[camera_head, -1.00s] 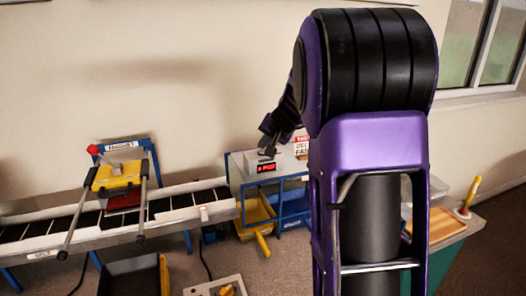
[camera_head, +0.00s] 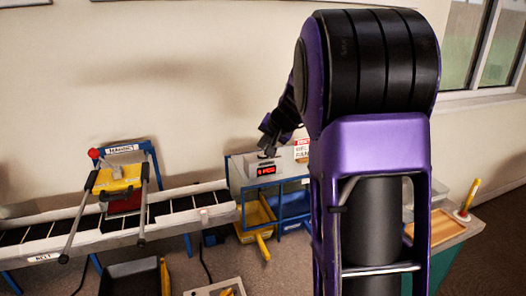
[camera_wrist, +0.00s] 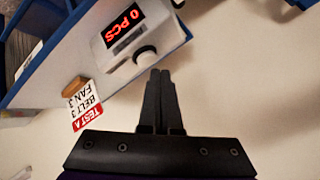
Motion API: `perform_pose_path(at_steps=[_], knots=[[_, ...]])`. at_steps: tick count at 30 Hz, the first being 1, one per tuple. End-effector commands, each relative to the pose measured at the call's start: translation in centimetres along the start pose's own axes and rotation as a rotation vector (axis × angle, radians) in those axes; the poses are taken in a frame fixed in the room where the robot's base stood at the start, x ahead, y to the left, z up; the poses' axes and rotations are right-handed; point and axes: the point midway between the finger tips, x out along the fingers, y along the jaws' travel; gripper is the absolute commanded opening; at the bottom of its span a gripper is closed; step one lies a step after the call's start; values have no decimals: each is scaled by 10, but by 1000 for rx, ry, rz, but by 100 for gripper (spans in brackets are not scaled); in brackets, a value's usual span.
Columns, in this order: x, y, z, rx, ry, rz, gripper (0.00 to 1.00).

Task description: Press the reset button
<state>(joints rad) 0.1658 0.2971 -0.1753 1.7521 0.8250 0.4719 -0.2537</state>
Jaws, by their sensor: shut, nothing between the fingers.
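A pale counter box (camera_head: 264,164) stands on the blue-framed bench, with a red display. In the head view my gripper (camera_head: 267,150) is over the top of the box and hides the button.
A sign card (camera_wrist: 89,103) with a wooden block stands by the box. At left is a conveyor belt (camera_head: 60,228) with a blue-framed magnet station (camera_head: 124,178). A wooden tray (camera_head: 432,226) lies at right, behind my arm.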

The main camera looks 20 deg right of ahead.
Motion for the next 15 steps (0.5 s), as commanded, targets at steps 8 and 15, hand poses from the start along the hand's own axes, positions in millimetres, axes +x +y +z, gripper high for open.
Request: perform_pose_path(at_steps=[8, 15], knots=[[-1, -1, -1, 0, 0, 0, 0], [-9, -6, -7, 0, 1, 0, 0]])
